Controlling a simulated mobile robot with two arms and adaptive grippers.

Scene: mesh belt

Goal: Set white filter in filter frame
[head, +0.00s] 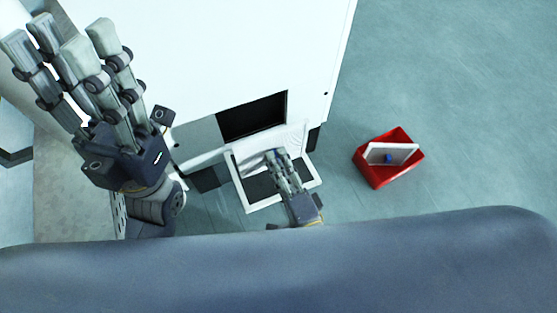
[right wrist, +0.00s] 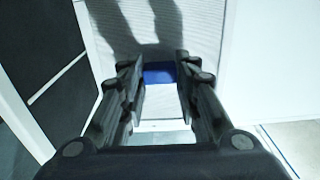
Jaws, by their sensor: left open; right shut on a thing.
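My right gripper (head: 279,158) is shut on the blue tab (right wrist: 159,73) of a white filter. The filter's ribbed white face (right wrist: 195,30) fills the upper middle of the right wrist view, with finger shadows on it. In the head view the filter (head: 293,136) stands tilted by the machine's low opening, partly hidden by my gripper. A white frame with a dark middle (head: 250,205) juts out below the opening, under my right gripper. I cannot tell whether the filter touches it. My left gripper (head: 62,38) is open and empty, high at the left.
The white machine (head: 240,50) has a dark opening (head: 255,117) low on its face. The floor around the bin is clear.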

